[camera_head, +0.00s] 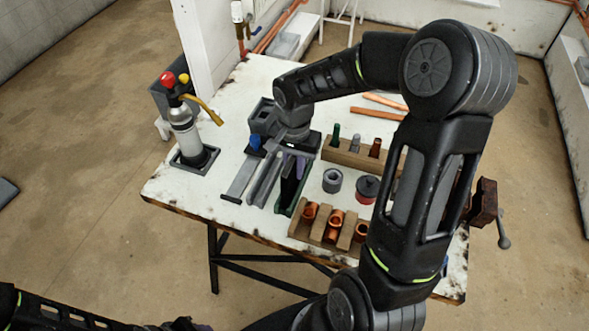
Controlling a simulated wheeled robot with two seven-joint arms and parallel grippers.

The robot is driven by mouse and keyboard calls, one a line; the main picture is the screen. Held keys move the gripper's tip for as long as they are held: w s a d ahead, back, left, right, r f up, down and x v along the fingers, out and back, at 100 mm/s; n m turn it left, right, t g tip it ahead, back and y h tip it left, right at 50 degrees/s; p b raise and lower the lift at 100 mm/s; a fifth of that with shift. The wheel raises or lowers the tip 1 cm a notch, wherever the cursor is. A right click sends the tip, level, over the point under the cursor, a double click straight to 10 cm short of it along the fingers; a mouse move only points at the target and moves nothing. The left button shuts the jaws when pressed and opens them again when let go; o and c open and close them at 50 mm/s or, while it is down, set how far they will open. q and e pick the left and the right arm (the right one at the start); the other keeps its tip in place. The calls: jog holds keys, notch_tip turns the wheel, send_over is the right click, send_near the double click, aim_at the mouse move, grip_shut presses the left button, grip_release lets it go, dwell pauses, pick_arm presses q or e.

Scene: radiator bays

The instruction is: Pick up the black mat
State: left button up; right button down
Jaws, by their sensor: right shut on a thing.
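The black mat (290,187) shows as a dark, narrow upright piece just below my right gripper, over the middle of the white workbench (236,120). My right gripper (294,167) is over the bench, pointing down, and is shut on the black mat. The gripper and wrist hide the mat's upper part, and I cannot tell if its lower edge touches the bench. My left arm lies along the bottom left edge, off the bench. Its gripper (188,323) is only partly in view at the bottom, and its jaws cannot be made out.
A gas torch (186,130) stands in a dark tray at the left. Grey bars (262,180) lie left of the mat. A wooden rack (350,157), a grey ring (332,181), a dark red tin (367,190) and copper fittings (335,218) crowd the right. A vise (483,204) is at the right edge.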

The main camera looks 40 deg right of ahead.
notch_tip(320, 180, up, 10)
jog(key=shift+f+b, duration=0.2)
jog(key=shift+b, duration=0.3)
pick_arm(q)
jog(key=shift+f, duration=0.45)
jog(key=shift+r, duration=0.1)
